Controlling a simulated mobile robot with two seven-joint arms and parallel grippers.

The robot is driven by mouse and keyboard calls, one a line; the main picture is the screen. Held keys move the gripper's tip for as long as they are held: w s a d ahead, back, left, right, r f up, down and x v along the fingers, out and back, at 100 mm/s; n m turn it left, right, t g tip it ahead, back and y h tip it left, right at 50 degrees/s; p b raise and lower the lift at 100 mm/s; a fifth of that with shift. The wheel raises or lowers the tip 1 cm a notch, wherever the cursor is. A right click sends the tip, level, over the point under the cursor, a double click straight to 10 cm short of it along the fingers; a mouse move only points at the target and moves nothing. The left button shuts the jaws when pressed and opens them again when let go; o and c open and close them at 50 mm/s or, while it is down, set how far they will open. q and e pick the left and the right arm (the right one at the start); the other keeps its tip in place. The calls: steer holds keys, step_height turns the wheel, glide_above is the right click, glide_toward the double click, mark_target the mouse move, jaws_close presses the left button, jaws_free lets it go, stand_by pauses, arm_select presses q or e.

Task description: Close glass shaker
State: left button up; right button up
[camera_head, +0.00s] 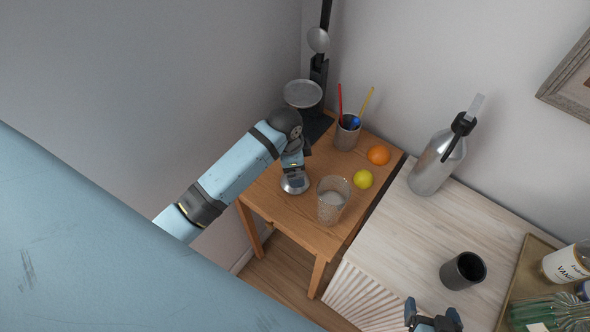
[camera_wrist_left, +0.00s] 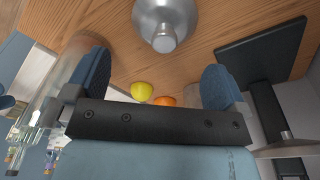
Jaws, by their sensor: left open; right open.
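The clear glass shaker cup (camera_head: 333,198) stands open on the small wooden table, and it shows blurred at the left of the left wrist view (camera_wrist_left: 62,82). The shiny metal shaker lid (camera_head: 294,185) sits on the table to the left of the cup, apart from it. It shows at the top of the left wrist view (camera_wrist_left: 165,20). My left gripper (camera_wrist_left: 156,78) is open and empty, with the lid ahead of its fingers; in the head view the wrist is above the lid and hides part of it. My right gripper (camera_head: 433,314) is open at the lower right, over the counter.
The wooden table (camera_head: 290,212) also holds a lemon (camera_head: 363,179), an orange (camera_head: 379,155), a cup with straws (camera_head: 347,136) and a dark stand (camera_head: 318,126). On the pale counter are a metal bottle (camera_head: 436,165), a dark cup (camera_head: 463,271) and a tray (camera_head: 512,290) of bottles.

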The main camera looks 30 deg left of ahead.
arm_select(q)
steer(key=shift+w+f, duration=0.1)
steer(key=shift+f, duration=0.6)
steer(key=shift+w+f, duration=0.15)
steer(key=shift+f, duration=2.45)
steer(key=c, duration=0.9)
